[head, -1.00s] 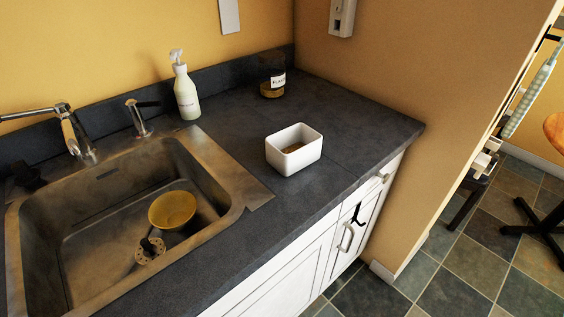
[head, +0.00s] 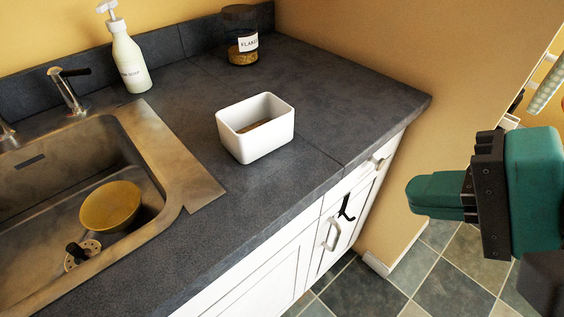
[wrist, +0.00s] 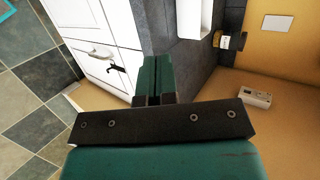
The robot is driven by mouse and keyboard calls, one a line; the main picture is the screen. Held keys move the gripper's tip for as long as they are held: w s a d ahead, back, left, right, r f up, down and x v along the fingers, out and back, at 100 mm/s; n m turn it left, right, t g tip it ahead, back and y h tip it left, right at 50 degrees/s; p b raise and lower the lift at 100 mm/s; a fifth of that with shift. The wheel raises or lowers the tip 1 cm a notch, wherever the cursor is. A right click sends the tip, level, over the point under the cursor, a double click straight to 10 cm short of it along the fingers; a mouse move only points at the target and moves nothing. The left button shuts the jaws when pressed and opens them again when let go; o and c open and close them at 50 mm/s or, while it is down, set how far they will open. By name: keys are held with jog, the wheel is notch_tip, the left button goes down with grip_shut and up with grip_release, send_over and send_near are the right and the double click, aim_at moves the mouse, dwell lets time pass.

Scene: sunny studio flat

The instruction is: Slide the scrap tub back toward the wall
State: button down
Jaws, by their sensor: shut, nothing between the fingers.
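The scrap tub (head: 255,143) is a white, open rectangular tub with brown scraps inside. It stands upright on the dark counter, to the right of the sink and near the front edge. It also shows in the wrist view (wrist: 192,18), cut off at the top edge. My gripper (head: 415,194), with green fingers, is shut and empty. In the wrist view my shut fingers (wrist: 153,72) point toward the counter's end.
A soap bottle (head: 130,60) and a flakes jar (head: 241,38) stand by the back wall. The sink (head: 165,150) with a yellow bowl (head: 110,205) is to the left. A side wall (head: 370,40) bounds the counter's right end. The counter (head: 335,90) behind and right of the tub is bare.

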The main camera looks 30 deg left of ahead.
jog(key=a+f+m+t+y+b, duration=0.1)
jog(key=a+f+m+y+b, duration=0.35)
jog(key=a+f+m, duration=0.35)
jog(key=m+t+y+p, duration=0.2)
jog(key=m+t+p, duration=0.3)
jog(key=m, duration=0.7)
send_near(264, 130)
jog(key=shift+g+h, duration=0.25)
jog(key=shift+g, duration=0.35)
jog(key=x, duration=0.3)
jog(key=r+x, duration=0.1)
jog(key=x, duration=0.2)
jog(key=shift+w+d+p, duration=0.1)
jog(key=shift+p, duration=0.25)
jog(key=shift+p+x, duration=0.5)
jog(key=shift+x, duration=0.3)
jog(key=shift+f, duration=0.25)
jog(key=shift+w+r, duration=0.1)
